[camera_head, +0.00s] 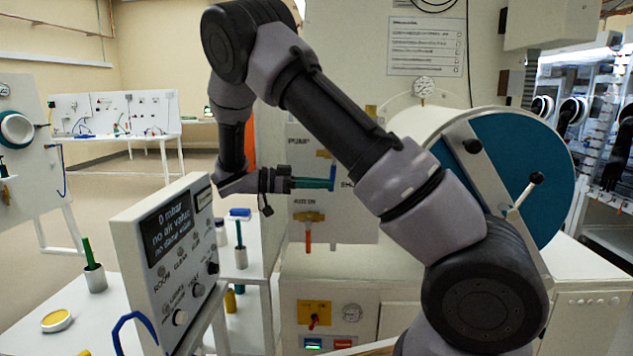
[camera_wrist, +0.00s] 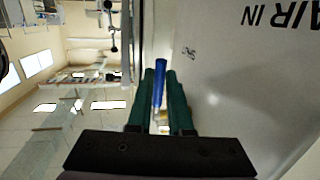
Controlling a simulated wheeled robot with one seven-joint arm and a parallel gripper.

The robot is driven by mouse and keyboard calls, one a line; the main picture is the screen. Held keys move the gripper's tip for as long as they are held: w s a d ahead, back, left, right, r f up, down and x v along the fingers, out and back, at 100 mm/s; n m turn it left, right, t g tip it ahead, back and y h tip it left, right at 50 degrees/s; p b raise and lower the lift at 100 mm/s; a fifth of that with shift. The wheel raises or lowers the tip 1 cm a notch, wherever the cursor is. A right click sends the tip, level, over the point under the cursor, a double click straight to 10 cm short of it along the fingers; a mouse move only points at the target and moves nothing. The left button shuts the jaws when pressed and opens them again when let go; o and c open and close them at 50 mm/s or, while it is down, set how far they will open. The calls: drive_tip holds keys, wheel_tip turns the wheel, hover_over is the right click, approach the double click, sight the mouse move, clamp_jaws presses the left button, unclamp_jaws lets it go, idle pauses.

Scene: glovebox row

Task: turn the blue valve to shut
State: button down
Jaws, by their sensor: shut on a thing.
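The handle looks close to vertical in the head view. My gripper (camera_head: 331,184) reaches in from the left with its green fingers level. In the wrist view, the blue handle (camera_wrist: 158,84) lies between the two green fingers of my gripper (camera_wrist: 161,75), which are shut on it. The fingers and my arm partly hide the valve, and its stem is hard to make out.
A control box (camera_head: 168,260) reading "0 mbar" stands at left front. The large blue round door (camera_head: 525,165) is at right, behind my arm. Open floor lies at far left.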

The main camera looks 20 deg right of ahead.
drive_tip(key=shift+s+d+f+h, duration=0.1)
drive_tip(key=shift+d+f+h, duration=0.05)
drive_tip(key=shift+d+h, duration=0.2)
idle(0.4)
drive_tip(key=c, duration=0.8)
unclamp_jaws()
drive_tip(key=shift+c, duration=0.2)
